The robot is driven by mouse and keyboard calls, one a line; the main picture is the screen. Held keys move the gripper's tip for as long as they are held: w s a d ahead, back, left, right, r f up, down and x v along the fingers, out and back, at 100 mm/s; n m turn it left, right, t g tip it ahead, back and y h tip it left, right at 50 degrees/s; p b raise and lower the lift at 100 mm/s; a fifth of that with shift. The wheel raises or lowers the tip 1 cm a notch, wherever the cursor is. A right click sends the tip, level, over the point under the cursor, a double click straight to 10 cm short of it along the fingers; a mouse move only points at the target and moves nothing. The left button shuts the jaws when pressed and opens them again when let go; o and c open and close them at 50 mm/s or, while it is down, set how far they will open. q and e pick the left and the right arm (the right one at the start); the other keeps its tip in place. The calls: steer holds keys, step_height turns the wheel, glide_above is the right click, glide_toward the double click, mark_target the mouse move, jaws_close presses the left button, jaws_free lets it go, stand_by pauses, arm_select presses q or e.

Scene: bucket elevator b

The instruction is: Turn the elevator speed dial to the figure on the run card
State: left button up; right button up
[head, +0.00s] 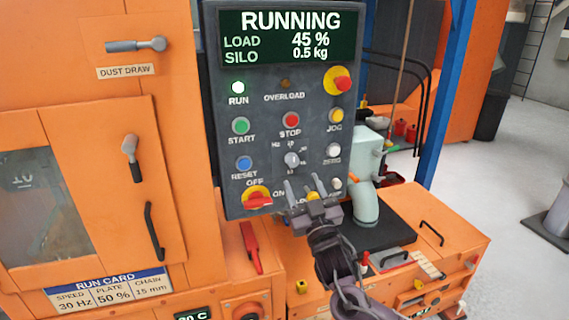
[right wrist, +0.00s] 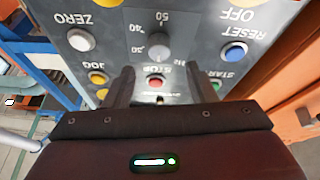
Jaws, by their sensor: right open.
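The grey speed dial (head: 292,159) sits mid-panel on the dark control panel (head: 232,205), with small Hz figures around it. The dial also shows in the right wrist view (right wrist: 158,46), upside down, with 30, 40 and 50 readable beside it. Its exact setting is too small to tell. The run card (head: 108,289), low on the orange cabinet, reads speed 30 Hz, plate 50 %, chain 15 mm. My right gripper (head: 303,186) is open and empty, in front of the panel just below the dial, apart from it. My left gripper is out of view.
The display (head: 290,36) reads RUNNING, load 45 %, silo 0.5 kg. Near the dial are a green START button (head: 241,125), a red STOP button (head: 290,120), a blue RESET button (head: 244,163) and a white ZERO button (head: 333,151). A red-yellow OFF/ON switch (head: 257,198) sits lower left.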

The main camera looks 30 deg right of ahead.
mark_target(294, 163)
steer(key=x, duration=0.2)
steer(key=shift+w+d+r+p, duration=0.2)
steer(key=shift+r+p, duration=0.2)
steer(key=shift+r, duration=0.05)
steer(key=shift+w+d+r, duration=0.1)
steer(key=shift+w, duration=0.5)
steer(key=shift+w+d+r, duration=0.1)
steer(key=shift+w, duration=0.55)
steer(key=shift+w+p, duration=0.3)
steer(key=shift+p, duration=0.05)
steer(key=shift+w+d+r, duration=0.1)
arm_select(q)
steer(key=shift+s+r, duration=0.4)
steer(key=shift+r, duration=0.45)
arm_select(e)
steer(key=c, duration=1)
